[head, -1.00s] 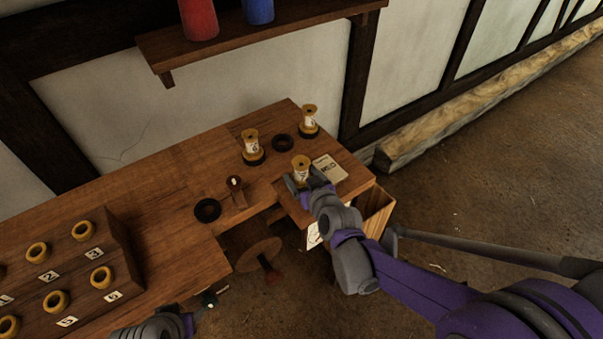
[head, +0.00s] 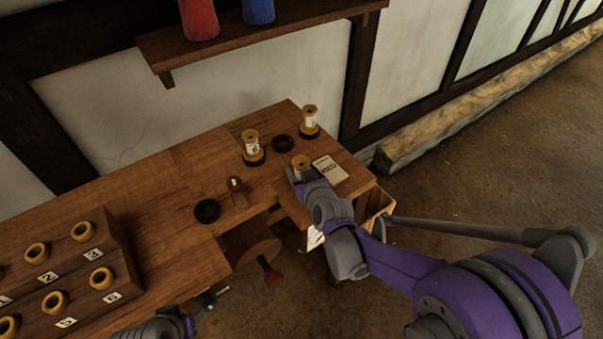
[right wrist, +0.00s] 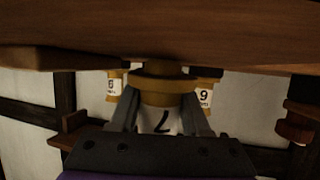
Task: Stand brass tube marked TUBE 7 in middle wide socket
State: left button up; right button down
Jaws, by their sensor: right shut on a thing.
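The brass tube marked 7 (head: 301,162) is in my right gripper (head: 303,174), whose jaws hide its lower part in the head view. In the right wrist view the tube (right wrist: 163,118) sits between both fingers, its 7 label partly visible. Tube 6 (head: 251,143) and tube 9 (head: 309,119) stand upright on dark bases. An empty dark ring socket (head: 283,144) lies between them. My gripper is on the near side of this row. My left gripper (head: 205,301) is low at the bottom edge, its jaws too small to read.
A second dark ring (head: 207,211) and a small wooden post (head: 237,190) are on the bench to the left. A pale card (head: 330,171) lies right of tube 7. A numbered rack (head: 75,268) with several brass rings stands lower left. A shelf (head: 258,27) is above.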

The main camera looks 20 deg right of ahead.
dwell(0.3)
notch_tip(320, 180, up, 10)
jog(key=shift+f+p, duration=0.1)
jog(key=shift+p, duration=0.85)
jog(key=shift+m+h, duration=0.5)
jog(key=shift+h, duration=0.1)
jog(key=s+d+f+p, duration=0.1)
jog(key=s+f+p, duration=0.1)
jog(key=s+d+f+p, duration=0.2)
jog(key=f, duration=0.1)
jog(key=shift+s+d+p, duration=0.1)
jog(key=shift+d+p, duration=0.1)
jog(key=shift+p, duration=0.2)
jog(key=shift+s+d+f, duration=0.2)
jog(key=shift+s+f, duration=0.1)
jog(key=shift+s, duration=0.1)
jog(key=shift+w+a, duration=0.1)
